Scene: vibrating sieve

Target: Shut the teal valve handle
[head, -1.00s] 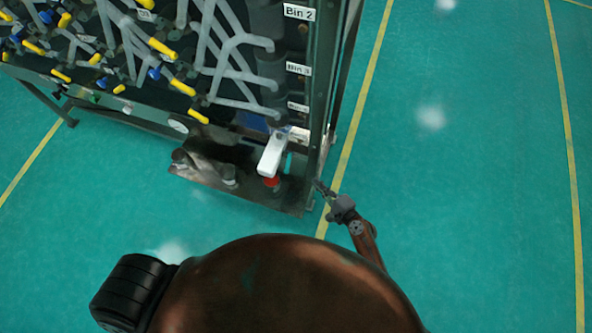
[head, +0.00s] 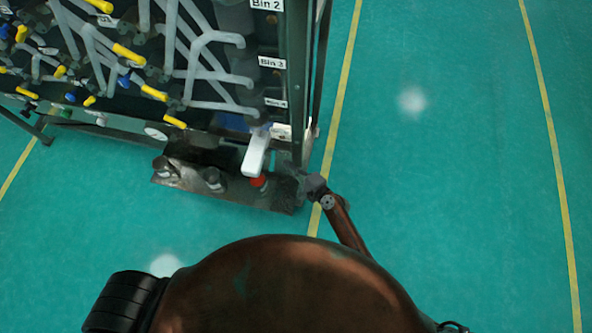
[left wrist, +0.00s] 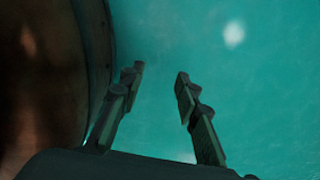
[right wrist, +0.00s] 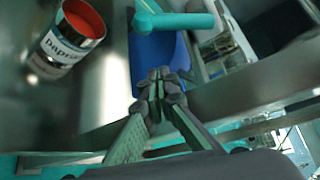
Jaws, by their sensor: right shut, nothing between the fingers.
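The teal valve handle (right wrist: 178,20) is a rounded bar at the top of the right wrist view, in front of a blue surface. In the head view it is too small or hidden to make out surely. My right gripper (right wrist: 157,80) is shut and empty, its fingertips just below the handle in that picture, with a visible gap. In the head view the right gripper (head: 301,181) is at the lower right corner of the rack, partly blending with the dark metal. My left gripper (left wrist: 160,72) is open and empty above bare floor.
A red-topped can (right wrist: 75,35) stands left of the right fingers; its red part also shows in the head view (head: 259,181). A white lever (head: 256,155) is above it. The rack's dark corner post (head: 299,90) rises close by. The floor to the right is clear.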

